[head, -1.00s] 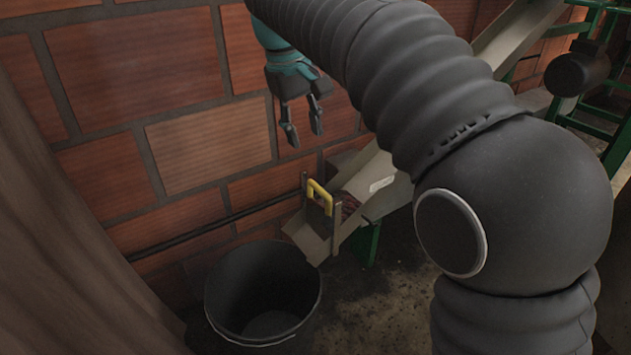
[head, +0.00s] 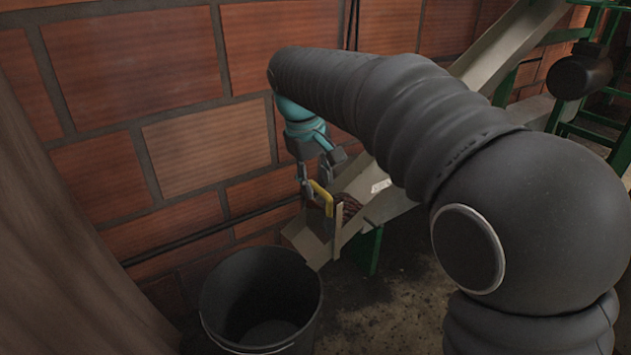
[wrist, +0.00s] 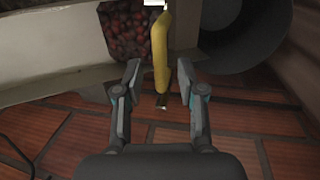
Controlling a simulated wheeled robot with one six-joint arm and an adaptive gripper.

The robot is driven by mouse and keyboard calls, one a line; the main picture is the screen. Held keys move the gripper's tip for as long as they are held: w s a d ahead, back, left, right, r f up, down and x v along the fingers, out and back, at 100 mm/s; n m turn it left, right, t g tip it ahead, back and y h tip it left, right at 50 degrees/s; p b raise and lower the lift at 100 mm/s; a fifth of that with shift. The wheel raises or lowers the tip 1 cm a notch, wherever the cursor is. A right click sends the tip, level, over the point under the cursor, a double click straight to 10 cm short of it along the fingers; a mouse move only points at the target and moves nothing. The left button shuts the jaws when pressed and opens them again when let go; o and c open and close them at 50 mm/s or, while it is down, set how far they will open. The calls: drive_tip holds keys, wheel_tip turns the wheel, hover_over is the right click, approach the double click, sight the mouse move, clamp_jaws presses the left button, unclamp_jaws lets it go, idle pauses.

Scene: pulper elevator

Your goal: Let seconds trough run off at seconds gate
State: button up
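The seconds trough (head: 308,240) slopes down beside the brick wall, its lower lip near a dark bucket. The gate stands across it between two posts and has a yellow handle (head: 321,198). Behind the gate lie dark red cherries, seen in the wrist view (wrist: 125,32). My gripper (head: 317,176) is just above the handle. In the wrist view my gripper (wrist: 158,75) is open, with the yellow handle (wrist: 158,52) between its fingers and a gap on each side. The gate plate is mostly hidden in the head view.
The dark bucket (head: 262,295) stands on the floor below the trough's lip; what shows of its inside looks empty. The brick wall (head: 208,150) is close behind my gripper. A dark pipe (head: 190,236) runs along it. A green frame (head: 598,110) stands at the upper right.

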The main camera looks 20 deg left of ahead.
clamp_jaws()
drive_tip(key=shift+r, duration=0.1)
wheel_tip(320, 180, up, 6)
drive_tip(key=p, duration=0.7)
drive_tip(key=shift+r, duration=0.15)
unclamp_jaws()
